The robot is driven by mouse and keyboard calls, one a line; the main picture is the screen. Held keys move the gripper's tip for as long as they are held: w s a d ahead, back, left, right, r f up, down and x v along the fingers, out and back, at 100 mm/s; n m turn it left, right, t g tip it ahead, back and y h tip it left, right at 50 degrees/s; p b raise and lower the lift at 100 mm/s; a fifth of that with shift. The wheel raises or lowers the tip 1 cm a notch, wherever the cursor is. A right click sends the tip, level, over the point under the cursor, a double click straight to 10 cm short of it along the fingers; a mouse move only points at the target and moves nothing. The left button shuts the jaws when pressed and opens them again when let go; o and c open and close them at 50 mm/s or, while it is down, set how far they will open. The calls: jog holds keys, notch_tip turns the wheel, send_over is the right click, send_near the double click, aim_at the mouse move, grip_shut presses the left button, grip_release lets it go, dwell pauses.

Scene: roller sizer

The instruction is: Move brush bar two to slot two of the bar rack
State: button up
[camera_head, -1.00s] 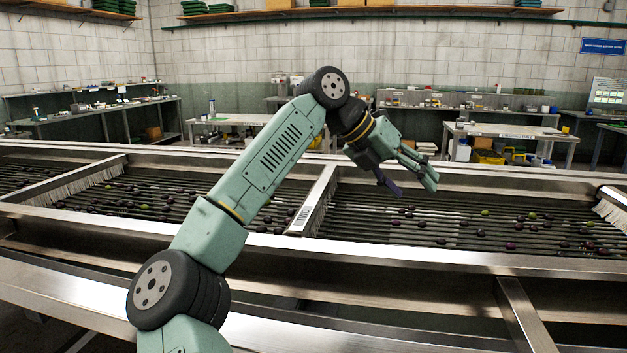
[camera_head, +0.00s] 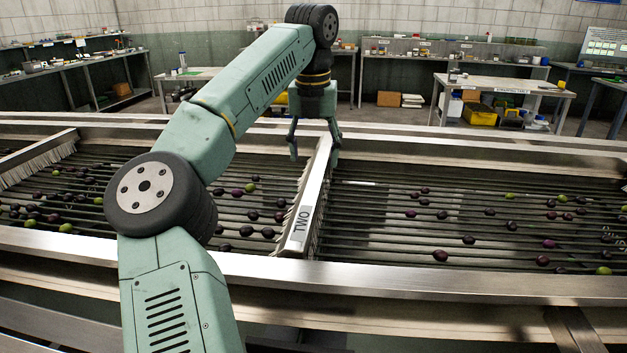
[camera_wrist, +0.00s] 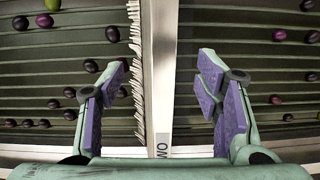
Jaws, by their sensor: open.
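Brush bar two (camera_head: 309,204) is a metal bar with pale bristles along its left side and a label reading TWO. It lies across the roller bed. My gripper (camera_head: 314,150) points down over the far part of the bar, with its fingers on either side of it. In the wrist view, my open gripper (camera_wrist: 165,95) has purple pads left and right of the bar (camera_wrist: 159,60), with gaps on both sides. The label is partly cut off by my gripper there. I cannot make out the bar rack or its slot two.
Dark and green olives (camera_head: 440,255) lie on the rollers on both sides of the bar. Steel rails (camera_head: 420,278) edge the roller bed. Another brush bar (camera_head: 38,158) lies at the left. Benches (camera_head: 500,88) stand along the back.

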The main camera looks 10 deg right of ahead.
aim_at(314, 174)
jog(key=shift+w+d+f+p, duration=0.15)
jog(key=shift+f+p, duration=0.1)
jog(key=shift+f, duration=0.7)
jog(key=shift+w+a+f+p, duration=0.15)
jog(key=shift+f+p, duration=0.15)
jog(key=shift+f, duration=0.7)
jog(key=shift+w+d+f+p, duration=0.15)
jog(key=shift+f+p, duration=0.1)
jog(key=shift+f, duration=0.7)
grip_shut()
jog(key=shift+r, duration=0.1)
